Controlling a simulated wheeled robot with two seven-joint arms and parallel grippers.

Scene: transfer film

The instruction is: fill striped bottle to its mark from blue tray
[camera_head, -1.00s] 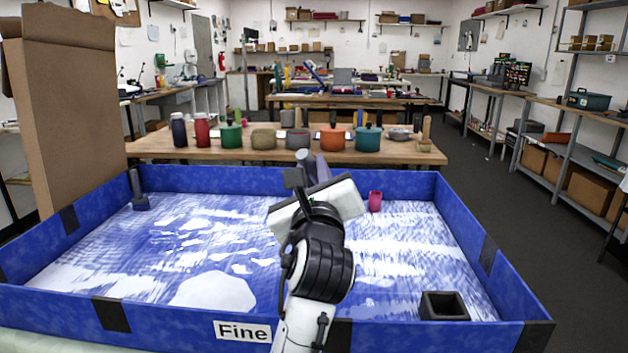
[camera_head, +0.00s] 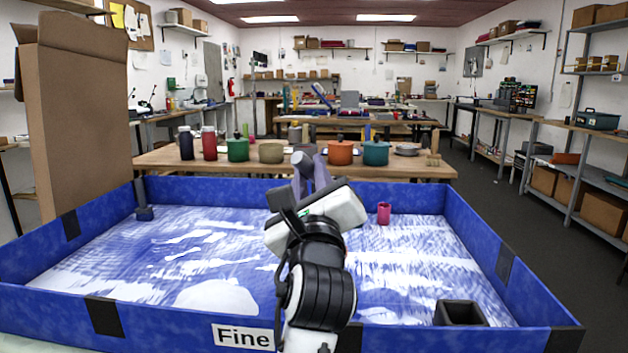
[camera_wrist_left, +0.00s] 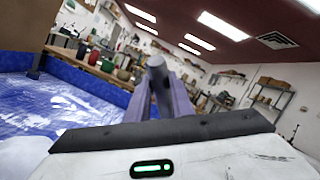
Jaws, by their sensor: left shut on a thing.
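The blue tray (camera_head: 165,326) has a label reading "Fine" and holds blue and white loose material (camera_head: 200,245). My left gripper (camera_head: 310,172) is raised over the tray's middle, pointing away towards the far wall. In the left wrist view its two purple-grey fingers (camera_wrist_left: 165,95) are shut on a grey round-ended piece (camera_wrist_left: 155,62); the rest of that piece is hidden. A dark bottle (camera_head: 186,143) and a red bottle (camera_head: 209,143) stand on the wooden table behind the tray. I cannot make out stripes or a mark on either. My right gripper is out of view.
A pink cup (camera_head: 384,213) stands at the tray's back right, a dark square box (camera_head: 460,313) at its front right, and a dark grey upright tool (camera_head: 143,205) at its back left. Several pots line the wooden table (camera_head: 420,172). A tall cardboard box (camera_head: 75,110) stands left.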

